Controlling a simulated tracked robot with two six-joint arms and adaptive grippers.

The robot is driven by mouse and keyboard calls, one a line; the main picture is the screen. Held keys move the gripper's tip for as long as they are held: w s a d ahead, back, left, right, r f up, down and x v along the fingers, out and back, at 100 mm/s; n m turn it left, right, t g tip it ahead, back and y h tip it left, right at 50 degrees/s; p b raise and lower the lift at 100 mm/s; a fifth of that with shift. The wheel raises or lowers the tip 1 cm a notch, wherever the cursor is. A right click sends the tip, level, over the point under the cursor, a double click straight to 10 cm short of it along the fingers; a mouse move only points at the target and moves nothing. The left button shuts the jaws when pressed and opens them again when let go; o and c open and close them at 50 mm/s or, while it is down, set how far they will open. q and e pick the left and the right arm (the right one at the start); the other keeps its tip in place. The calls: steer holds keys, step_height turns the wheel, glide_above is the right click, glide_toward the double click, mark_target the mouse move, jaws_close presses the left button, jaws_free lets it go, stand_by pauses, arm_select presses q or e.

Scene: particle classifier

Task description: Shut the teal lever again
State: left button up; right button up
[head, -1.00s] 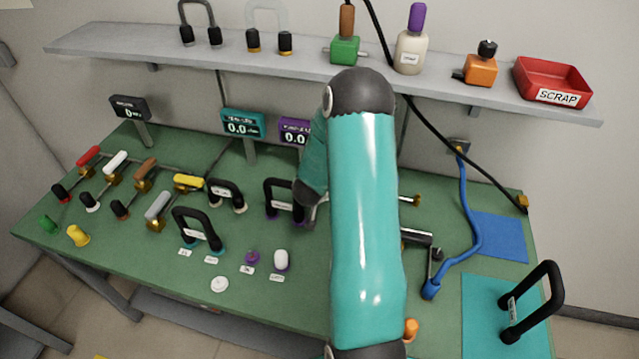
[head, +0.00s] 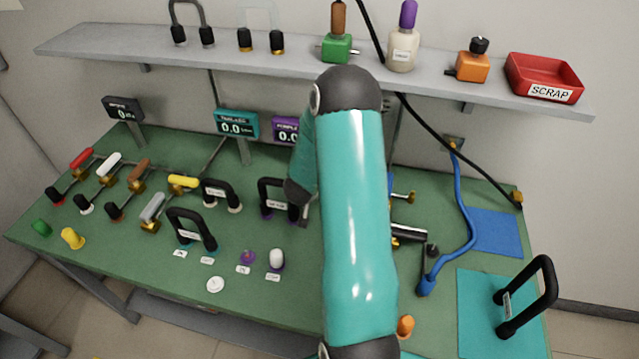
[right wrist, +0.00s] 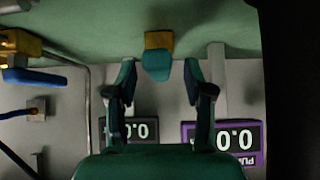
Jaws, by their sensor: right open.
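In the right wrist view, which looks upside down, a teal handle end (right wrist: 157,66) on a brass block (right wrist: 158,41) lies between the fingers of my right gripper (right wrist: 161,72). This looks like the teal lever, seen nearly end-on. The fingers are open, with a visible gap on each side of it. How far the lever is turned cannot be told. In the head view my teal right arm covers that part of the bench, and the lever and most of the gripper are hidden. My left gripper is in neither view.
Beside my forearm stands a black handle (head: 279,184). Purple (right wrist: 222,137) and dark (right wrist: 131,130) displays stand beyond the fingers. A blue handle (right wrist: 36,77) is at the left of the wrist view. A blue hose (head: 462,210) lies right of my arm. A shelf (head: 290,58) runs above.

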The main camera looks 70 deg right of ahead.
steer(key=v, duration=1.1)
steer(key=shift+a+r, duration=0.25)
steer(key=shift+a, duration=0.05)
steer(key=shift+d, duration=0.1)
